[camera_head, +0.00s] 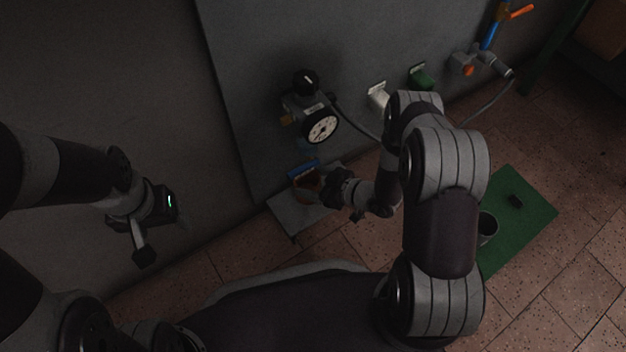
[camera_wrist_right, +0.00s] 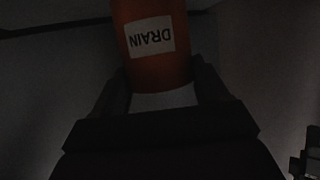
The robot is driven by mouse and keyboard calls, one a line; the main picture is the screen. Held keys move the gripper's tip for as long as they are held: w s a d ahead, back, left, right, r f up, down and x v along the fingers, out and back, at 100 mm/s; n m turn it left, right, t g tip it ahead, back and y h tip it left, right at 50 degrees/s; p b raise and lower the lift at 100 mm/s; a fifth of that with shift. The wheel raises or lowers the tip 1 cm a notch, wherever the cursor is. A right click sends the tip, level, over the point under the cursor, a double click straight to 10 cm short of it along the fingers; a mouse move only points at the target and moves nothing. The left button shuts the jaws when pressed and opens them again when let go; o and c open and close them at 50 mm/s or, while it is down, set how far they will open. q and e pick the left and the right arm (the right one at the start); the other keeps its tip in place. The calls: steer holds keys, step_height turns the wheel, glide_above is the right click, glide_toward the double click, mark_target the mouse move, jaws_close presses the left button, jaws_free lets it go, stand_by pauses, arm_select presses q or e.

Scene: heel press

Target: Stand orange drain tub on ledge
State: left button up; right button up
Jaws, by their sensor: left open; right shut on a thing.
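The orange drain tub (camera_wrist_right: 152,70) fills the upper middle of the right wrist view, with a pale label reading DRAIN that appears upside down. My right gripper (camera_wrist_right: 160,98) is shut on it, one finger on each side. In the head view the tub (camera_head: 308,183) is small, dark and partly hidden by my right gripper (camera_head: 325,187). It is at the grey ledge (camera_head: 297,217) low on the wall panel. I cannot tell whether the tub touches the ledge. My left gripper (camera_head: 165,235) is open and empty at the left, apart from the ledge.
A pressure gauge (camera_head: 320,127) with a black knob (camera_head: 306,82) is on the panel above the ledge. A blue piece (camera_head: 303,168) is just behind the tub. A green mat (camera_head: 530,212) with a grey cup (camera_head: 488,226) lies on the tiled floor at the right.

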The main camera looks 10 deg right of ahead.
steer(key=shift+f, duration=0.1)
steer(key=o, duration=1)
steer(key=shift+s+d, duration=0.1)
steer(key=shift+s+d+r+p, duration=0.2)
steer(key=shift+r+p, duration=0.1)
steer(key=shift+p, duration=0.15)
steer(key=p+v, duration=0.6)
steer(key=v, duration=0.5)
steer(key=shift+s+d, duration=0.2)
steer(key=shift+s, duration=0.1)
